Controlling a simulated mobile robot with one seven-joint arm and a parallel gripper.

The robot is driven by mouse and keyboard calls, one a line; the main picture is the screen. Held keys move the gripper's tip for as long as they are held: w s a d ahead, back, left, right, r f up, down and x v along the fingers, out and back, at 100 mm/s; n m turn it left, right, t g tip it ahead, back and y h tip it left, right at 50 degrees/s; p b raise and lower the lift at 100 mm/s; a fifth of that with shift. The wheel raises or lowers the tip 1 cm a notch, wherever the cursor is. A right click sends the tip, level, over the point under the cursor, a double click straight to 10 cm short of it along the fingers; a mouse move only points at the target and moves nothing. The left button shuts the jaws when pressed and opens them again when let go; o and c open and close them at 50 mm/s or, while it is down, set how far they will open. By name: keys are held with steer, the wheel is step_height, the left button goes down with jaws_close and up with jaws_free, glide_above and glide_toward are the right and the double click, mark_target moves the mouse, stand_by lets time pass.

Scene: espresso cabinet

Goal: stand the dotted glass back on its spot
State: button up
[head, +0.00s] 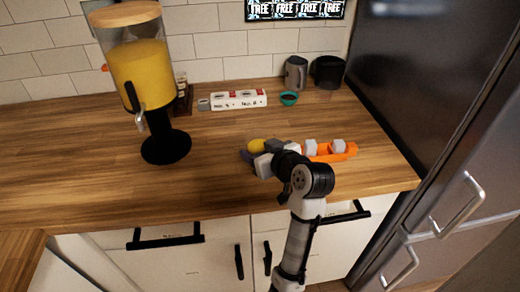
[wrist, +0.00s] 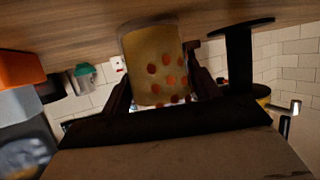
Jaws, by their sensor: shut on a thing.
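The dotted glass (wrist: 152,62) is pale yellowish with orange-red dots. In the wrist view it sits between the two dark fingers of my gripper (wrist: 160,88), which is shut on it. The wrist picture is upside down, with the wooden counter (wrist: 80,14) along its top. One end of the glass overlaps the counter there; I cannot tell whether it touches. In the head view my gripper (head: 258,158) is low over the counter's front right part. A small yellow shape beside it may be the glass, mostly hidden by my arm. No marked spot can be made out.
An orange tray (head: 348,150) with grey-white pieces lies just right of my gripper. A yellow drink dispenser (head: 145,75) stands on the left. A white box (head: 238,100), teal cup (head: 289,98), grey mug (head: 296,72) and black container (head: 327,72) stand behind. The counter between is clear.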

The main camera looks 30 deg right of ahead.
steer(key=o, duration=1.2)
steer(key=shift+f, duration=0.1)
steer(key=shift+r, duration=0.25)
steer(key=shift+s+r, duration=0.1)
steer(key=shift+s, duration=0.3)
steer(key=b+v, duration=0.1)
steer(key=v, duration=1)
steer(key=shift+b, duration=0.3)
steer(key=shift+s, duration=0.1)
